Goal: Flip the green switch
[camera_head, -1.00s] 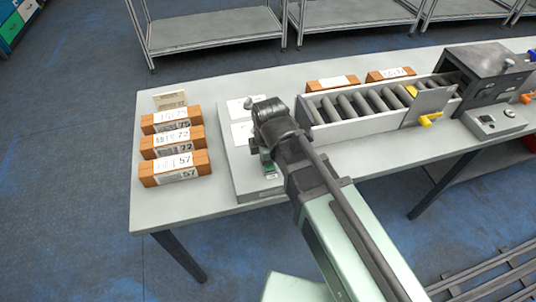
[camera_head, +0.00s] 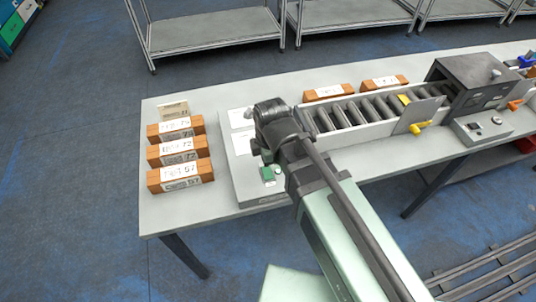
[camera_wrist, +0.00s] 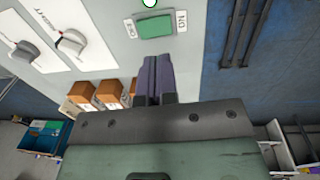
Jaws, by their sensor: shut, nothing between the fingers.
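The green switch (camera_wrist: 155,27) is a rectangular rocker on the grey panel (camera_wrist: 110,18), with a small printed label at each side, one reading ON. It also shows in the head view (camera_head: 267,173), just left of my arm. My gripper (camera_wrist: 159,58) is shut and empty in the wrist view. Its dark fingertips lie just below the switch in the picture, pointing toward it. I cannot tell whether they touch it. In the head view my wrist hides the fingers and part of the panel.
Two rotary knobs (camera_wrist: 72,42) sit on white plates beside the switch. A small pale round lamp (camera_wrist: 150,2) is at the top edge of the wrist view. Labelled orange-brown boxes (camera_head: 180,174) stand left of the panel. A roller conveyor (camera_head: 365,110) lies to the right.

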